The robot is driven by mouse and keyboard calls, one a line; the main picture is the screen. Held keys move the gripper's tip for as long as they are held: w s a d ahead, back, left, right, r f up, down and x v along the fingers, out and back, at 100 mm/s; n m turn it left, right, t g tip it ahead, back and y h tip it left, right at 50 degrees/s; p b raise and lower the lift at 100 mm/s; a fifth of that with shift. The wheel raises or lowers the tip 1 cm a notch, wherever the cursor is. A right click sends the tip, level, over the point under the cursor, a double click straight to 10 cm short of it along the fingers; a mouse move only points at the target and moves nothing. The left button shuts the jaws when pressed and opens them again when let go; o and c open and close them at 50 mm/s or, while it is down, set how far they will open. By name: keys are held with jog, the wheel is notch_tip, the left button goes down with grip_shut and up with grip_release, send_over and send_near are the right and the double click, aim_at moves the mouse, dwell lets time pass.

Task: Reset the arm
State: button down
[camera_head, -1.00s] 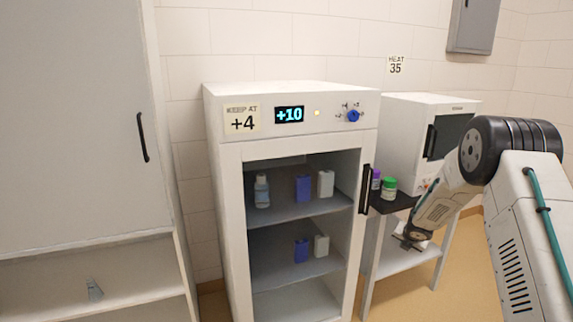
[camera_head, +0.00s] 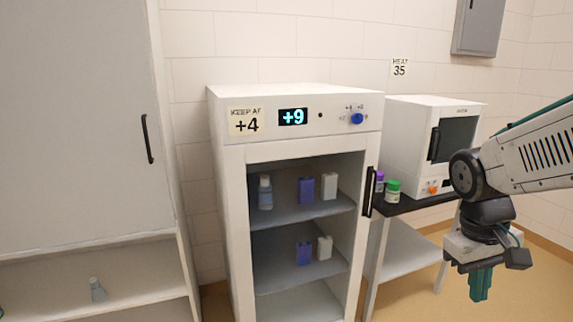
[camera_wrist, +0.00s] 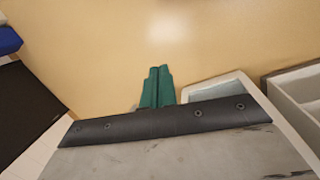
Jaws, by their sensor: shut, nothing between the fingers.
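My gripper (camera_head: 481,283) hangs at the right of the head view, pointing down, in front of and to the right of the small side table. Its green fingers are together with nothing between them. The fingers also show in the wrist view (camera_wrist: 158,86), over the tan floor. My arm comes in from the right edge, bent at the elbow. The white fridge (camera_head: 300,150) stands in the middle. Its display (camera_head: 293,117) reads +9 and its blue knob (camera_head: 357,118) is at the upper right of the panel.
Bottles and boxes stand on the fridge shelves (camera_head: 315,210). A white oven (camera_head: 408,130) and green-capped jar (camera_head: 393,190) are on the side table (camera_head: 405,205). A tall cabinet (camera_head: 80,120) stands at left. Floor shows below my gripper.

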jog(key=s+a+r+t+y, duration=0.1)
jog(key=s+a+r, duration=0.1)
jog(key=s, duration=0.4)
jog(key=s+a+r+m+t, duration=0.1)
jog(key=s+a+r, duration=0.1)
jog(key=s+a, duration=0.2)
jog(key=shift+s+a+r+t+y, duration=0.15)
jog(key=shift+s+r+t+y, duration=0.2)
jog(key=shift+s, duration=0.5)
